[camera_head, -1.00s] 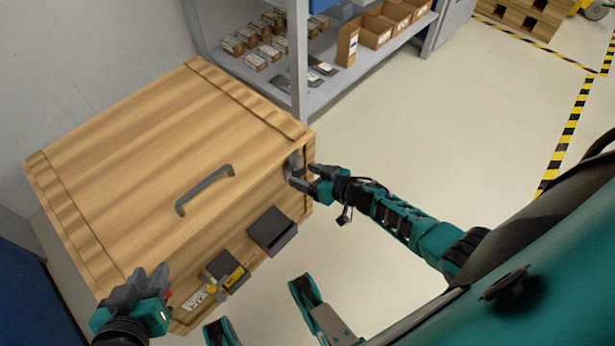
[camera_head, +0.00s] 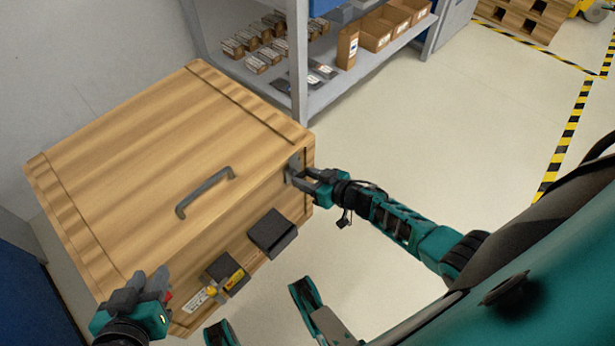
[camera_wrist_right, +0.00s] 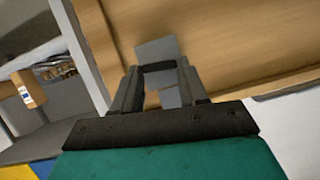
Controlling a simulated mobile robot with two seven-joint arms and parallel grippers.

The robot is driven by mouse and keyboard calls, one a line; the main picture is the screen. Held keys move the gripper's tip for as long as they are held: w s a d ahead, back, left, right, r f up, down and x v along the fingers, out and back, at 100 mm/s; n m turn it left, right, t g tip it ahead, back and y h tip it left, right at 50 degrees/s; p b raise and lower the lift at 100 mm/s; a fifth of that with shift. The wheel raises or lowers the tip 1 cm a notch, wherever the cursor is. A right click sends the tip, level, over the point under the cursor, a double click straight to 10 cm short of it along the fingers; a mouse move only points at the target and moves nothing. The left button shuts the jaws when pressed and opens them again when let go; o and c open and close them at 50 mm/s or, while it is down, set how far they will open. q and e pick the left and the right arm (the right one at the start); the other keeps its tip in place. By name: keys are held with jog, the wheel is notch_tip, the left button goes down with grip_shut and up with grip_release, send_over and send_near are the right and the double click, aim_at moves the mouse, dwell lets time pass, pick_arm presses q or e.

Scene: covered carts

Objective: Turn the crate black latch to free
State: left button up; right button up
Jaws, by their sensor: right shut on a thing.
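The wooden crate (camera_head: 130,160) has a closed lid with a dark grey handle (camera_head: 205,190) on top. A grey latch plate (camera_head: 293,163) sits on its right-hand end, partly hidden by my right gripper. My right gripper (camera_head: 303,179) is shut on the latch there; in the right wrist view the grey latch piece (camera_wrist_right: 158,50) shows between and beyond the fingers. Two dark blocks are on the crate's front face: a plain one (camera_head: 272,233) and one with a yellow label (camera_head: 225,271). My left gripper (camera_head: 150,277) is at the crate's front left corner; its jaw opening is unclear.
A grey shelf (camera_head: 335,84) with cardboard boxes (camera_head: 375,32) and small packages stands behind the crate, its post close to the back right corner. The floor (camera_head: 430,140) to the right is clear. A blue object (camera_head: 30,280) is at the lower left.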

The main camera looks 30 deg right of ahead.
jog(key=shift+n+h, duration=0.3)
jog(key=shift+h, duration=0.1)
jog(key=o, duration=1.1)
jog(key=shift+c, duration=0.2)
